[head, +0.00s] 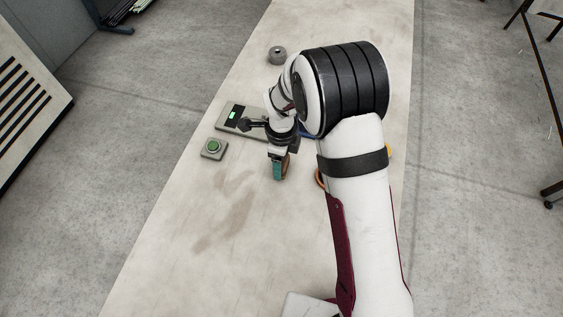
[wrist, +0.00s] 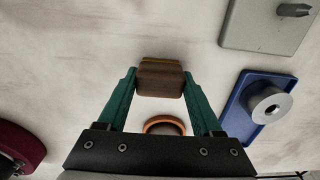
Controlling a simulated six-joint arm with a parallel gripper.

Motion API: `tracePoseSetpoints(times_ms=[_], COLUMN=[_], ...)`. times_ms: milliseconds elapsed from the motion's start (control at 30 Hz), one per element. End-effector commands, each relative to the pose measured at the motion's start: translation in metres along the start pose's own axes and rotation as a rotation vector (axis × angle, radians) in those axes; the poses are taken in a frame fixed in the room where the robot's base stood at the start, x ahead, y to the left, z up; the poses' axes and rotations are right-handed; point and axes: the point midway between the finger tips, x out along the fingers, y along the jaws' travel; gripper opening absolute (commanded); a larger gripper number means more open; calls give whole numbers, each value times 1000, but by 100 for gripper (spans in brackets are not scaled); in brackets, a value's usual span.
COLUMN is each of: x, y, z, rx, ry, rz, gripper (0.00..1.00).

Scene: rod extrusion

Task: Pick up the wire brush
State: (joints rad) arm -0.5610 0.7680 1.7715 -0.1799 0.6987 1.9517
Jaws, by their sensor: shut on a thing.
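The wire brush (wrist: 160,82) shows in the wrist view as a brown wooden block with a thin yellowish strip along its far edge. My gripper (head: 279,171), with green fingers, is shut on it, one finger on each side. In the head view only a small brown part of the brush (head: 286,164) shows beside the fingers, low over the table. I cannot tell whether the brush touches the table. Its bristles are not clearly visible.
A grey box with a green display (head: 236,116) and a green button box (head: 213,148) stand left of my gripper. A grey ring (head: 277,54) lies farther back. A blue tray holding a pale roll (wrist: 251,113) is at right in the wrist view. The table's front left (head: 190,240) is clear.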

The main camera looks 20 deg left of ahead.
Motion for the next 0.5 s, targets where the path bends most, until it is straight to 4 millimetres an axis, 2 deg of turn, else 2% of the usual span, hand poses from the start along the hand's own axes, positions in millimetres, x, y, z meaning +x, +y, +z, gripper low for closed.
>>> tracePoseSetpoints(times_ms=[167,333,367,500], x=[-9,-39,-44,-62], y=[-1,-1,-1,-2], z=[0,1,-2,-36], rx=[-1,1,1,5], ry=[-1,-2,-2,-1], rz=[-2,-3,-4,-2], gripper=[6,6,6,6])
